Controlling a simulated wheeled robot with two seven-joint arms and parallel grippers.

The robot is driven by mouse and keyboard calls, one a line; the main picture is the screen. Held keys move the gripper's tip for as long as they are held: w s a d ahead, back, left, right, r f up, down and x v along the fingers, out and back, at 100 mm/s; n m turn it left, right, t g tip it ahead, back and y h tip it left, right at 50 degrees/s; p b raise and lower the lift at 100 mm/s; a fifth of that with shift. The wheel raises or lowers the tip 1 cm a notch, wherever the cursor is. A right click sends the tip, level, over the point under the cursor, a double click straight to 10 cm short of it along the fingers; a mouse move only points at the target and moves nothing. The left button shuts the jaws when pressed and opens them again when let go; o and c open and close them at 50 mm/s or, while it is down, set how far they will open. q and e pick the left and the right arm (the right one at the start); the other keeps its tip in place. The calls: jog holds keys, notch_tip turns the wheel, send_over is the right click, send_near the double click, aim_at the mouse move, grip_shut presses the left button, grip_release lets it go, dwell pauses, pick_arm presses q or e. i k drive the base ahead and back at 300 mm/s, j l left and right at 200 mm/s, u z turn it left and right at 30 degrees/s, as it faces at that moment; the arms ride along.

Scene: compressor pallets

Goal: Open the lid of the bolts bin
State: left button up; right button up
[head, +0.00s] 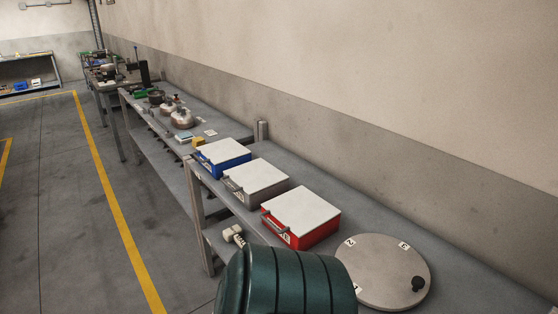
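Three bins with white lids stand in a row on the bench: a blue bin (223,159), a grey bin (262,189) and a red bin (316,234). Each has a handle at its front left side and a small label. The lettering is too small to read, so I cannot tell which is the bolts bin. All three lids lie flat and shut. Neither of my grippers is in view.
A dark green ribbed body (290,285) fills the bottom middle and hides part of the bench edge. A round grey disc (382,268) with a black knob lies right of the red bin. Pots and tools stand farther back. Open floor (70,220) lies left.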

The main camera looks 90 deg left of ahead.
aim_at(252, 177)
jog(key=i, duration=0.45)
jog(key=u, duration=3.4)
